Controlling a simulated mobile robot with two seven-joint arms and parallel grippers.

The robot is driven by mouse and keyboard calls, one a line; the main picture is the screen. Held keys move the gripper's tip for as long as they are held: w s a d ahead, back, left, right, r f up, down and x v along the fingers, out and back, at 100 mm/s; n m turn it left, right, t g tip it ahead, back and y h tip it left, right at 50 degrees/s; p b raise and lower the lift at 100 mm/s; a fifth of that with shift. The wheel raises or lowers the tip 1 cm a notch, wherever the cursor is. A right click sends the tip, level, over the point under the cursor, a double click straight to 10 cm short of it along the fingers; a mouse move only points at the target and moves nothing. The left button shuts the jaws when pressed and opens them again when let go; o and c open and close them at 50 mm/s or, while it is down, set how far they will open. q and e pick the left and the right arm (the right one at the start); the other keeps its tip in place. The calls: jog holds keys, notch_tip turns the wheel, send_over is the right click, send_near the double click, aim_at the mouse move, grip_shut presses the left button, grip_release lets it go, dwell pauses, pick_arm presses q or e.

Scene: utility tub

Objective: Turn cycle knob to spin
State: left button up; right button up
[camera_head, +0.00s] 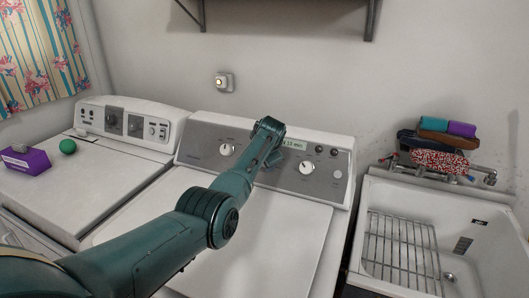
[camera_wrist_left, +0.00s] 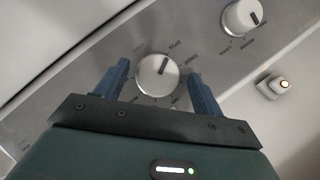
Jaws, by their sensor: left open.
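A round silver knob (camera_wrist_left: 155,79) on the washer's grey control panel (camera_head: 199,135) shows in the left wrist view, with small blurred print around it. Its dark pointer line tilts slightly right of up in that view. My left gripper (camera_wrist_left: 159,68) is open, with one blue finger on each side of the knob and a gap to each. I cannot tell how deep the fingers reach. In the head view my arm hides this knob and the fingers. Another knob (camera_head: 227,150) is at the panel's left, also in the wrist view (camera_wrist_left: 242,18). My right gripper is out of view.
A third large knob (camera_head: 306,167) and a lit display (camera_head: 296,144) are on the panel's right. The dryer (camera_head: 90,178) at left holds a purple box (camera_head: 27,161) and a green ball (camera_head: 68,146). A utility tub (camera_head: 490,240) with a wire rack (camera_head: 399,250) stands at right.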

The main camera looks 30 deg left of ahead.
pick_arm(q)
jog(key=b+v, duration=0.1)
jog(key=v, duration=1.2)
